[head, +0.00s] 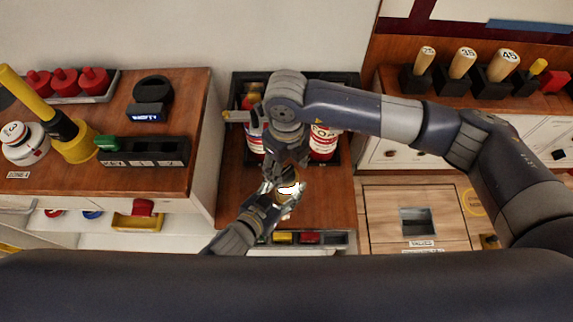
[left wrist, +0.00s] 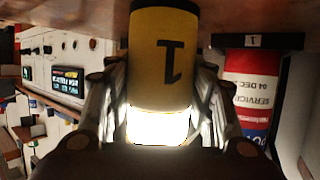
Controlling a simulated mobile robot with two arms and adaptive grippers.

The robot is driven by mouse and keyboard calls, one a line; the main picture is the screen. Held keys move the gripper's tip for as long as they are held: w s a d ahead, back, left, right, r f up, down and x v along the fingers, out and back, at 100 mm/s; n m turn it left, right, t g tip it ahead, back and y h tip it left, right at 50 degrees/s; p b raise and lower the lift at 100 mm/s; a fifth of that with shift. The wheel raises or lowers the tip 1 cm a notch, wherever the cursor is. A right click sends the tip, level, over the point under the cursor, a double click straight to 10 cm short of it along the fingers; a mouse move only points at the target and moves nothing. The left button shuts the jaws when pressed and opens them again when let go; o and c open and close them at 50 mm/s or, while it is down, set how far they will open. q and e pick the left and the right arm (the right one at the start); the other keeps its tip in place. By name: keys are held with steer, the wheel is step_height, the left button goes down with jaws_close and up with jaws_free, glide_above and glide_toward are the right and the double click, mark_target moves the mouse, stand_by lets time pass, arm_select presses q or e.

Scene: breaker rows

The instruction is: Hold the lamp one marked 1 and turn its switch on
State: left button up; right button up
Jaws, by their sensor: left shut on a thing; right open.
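The lamp marked 1 is a yellow cylinder with a black band, and its body fills the middle of the left wrist view (left wrist: 163,60). A bright white part, which looks lit, shows at its lower end there. In the head view the lamp (head: 289,189) shows as a bright spot. My left gripper (head: 270,192) is shut on the lamp, with a finger on each side in the left wrist view. My right gripper (head: 287,168) is open just above the lamp and partly hides it. The lamp's switch cannot be made out.
Red labelled cylinders (head: 323,143) stand in a dark rack behind my grippers. A left counter holds a yellow-handled tool (head: 72,138), red knobs (head: 95,80) and a black box (head: 150,152). Numbered wooden handles (head: 462,63) stand at right. A strip of coloured blocks (head: 283,237) runs along the middle counter's front.

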mark_target(286, 170)
arm_select(q)
steer(key=shift+f, duration=0.1)
arm_select(e)
step_height(286, 170, up, 12)
steer(key=shift+f, duration=0.25)
stand_by(0.4)
arm_select(q)
steer(key=o, duration=1.5)
steer(key=shift+o, duration=0.2)
steer(key=v, duration=1.2)
steer(key=shift+s+a, duration=0.1)
steer(key=shift+s, duration=0.05)
arm_select(e)
steer(key=shift+f, duration=0.1)
